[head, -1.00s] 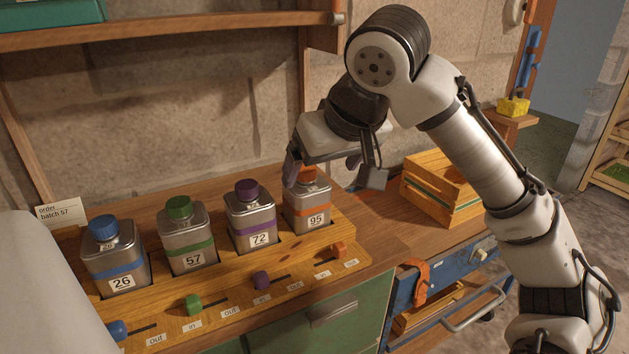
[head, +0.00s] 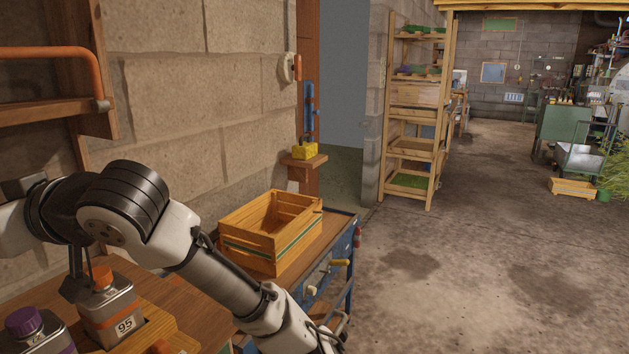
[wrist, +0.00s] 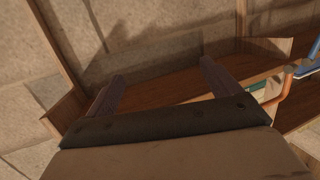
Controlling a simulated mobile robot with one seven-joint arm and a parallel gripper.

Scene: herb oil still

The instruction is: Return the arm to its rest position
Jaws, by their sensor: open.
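My arm reaches in from the bottom of the head view and bends toward the left edge, above the rack. The fingers lie outside the head view. In the wrist view my gripper (wrist: 162,72) is open, with two dark fingers well apart and nothing between them. It faces the block wall and a wooden shelf (wrist: 180,84). The metal canister marked 95 (head: 112,313), with an orange cap, stands in the rack below my forearm and wrist. A purple-capped canister (head: 38,335) stands to its left, partly cut off.
An empty wooden crate (head: 268,247) stands on the blue cart (head: 333,262) right of my arm. A wooden shelf with an orange rail (head: 48,110) hangs at upper left. A tall slatted rack (head: 410,120) stands farther back.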

